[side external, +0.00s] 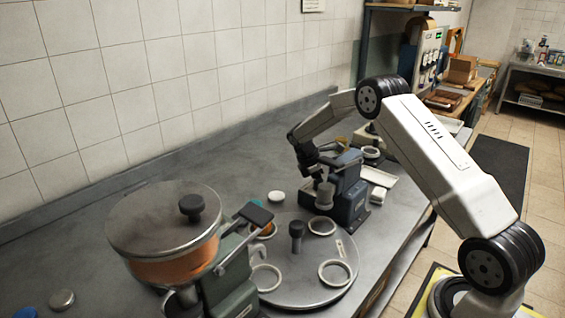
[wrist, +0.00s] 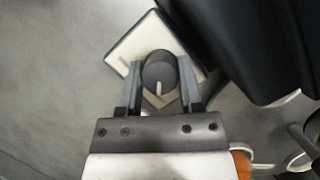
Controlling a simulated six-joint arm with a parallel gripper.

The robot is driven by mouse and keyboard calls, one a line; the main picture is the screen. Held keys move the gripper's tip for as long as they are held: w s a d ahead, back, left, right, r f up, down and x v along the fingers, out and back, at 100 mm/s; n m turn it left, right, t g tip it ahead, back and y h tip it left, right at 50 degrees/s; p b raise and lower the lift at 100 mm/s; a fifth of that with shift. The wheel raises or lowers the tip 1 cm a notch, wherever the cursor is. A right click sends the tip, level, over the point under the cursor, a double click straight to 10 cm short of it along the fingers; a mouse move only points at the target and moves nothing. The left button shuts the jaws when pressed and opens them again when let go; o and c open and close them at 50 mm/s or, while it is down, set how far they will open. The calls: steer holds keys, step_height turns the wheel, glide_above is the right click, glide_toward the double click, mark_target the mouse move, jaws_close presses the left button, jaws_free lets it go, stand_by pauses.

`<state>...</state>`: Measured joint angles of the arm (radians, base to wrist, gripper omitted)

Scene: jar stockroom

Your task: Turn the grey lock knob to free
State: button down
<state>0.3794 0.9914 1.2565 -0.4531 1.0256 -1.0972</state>
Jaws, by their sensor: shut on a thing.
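The grey lock knob (wrist: 158,67) is a dark round knob with a white pointer line, set over a cream plate (wrist: 125,50) in the wrist view. Its pointer points to the bottom of the picture, toward my gripper's palm. My gripper (wrist: 160,72) has one finger on each side of the knob and is shut on it. In the side view, my gripper (side external: 311,170) reaches down at the blue-grey machine (side external: 348,190) on the bench. The knob cannot be made out clearly there.
A turntable (side external: 312,289) with several white rings and a dark centre post stands in front of the machine. A lidded pot (side external: 150,225) with orange contents stands at left. A dark body (wrist: 245,45) lies close to the right of my fingers. The bench's back left is clear.

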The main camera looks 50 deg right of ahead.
steer(key=shift+m+g+y, duration=0.3)
steer(key=shift+m+g, duration=0.2)
steer(key=shift+m, duration=1)
steer(key=shift+c, duration=1.3)
jaws_free()
steer(key=shift+r, duration=0.1)
steer(key=v, duration=0.7)
steer(key=shift+r, duration=0.3)
steer(key=shift+w, duration=0.15)
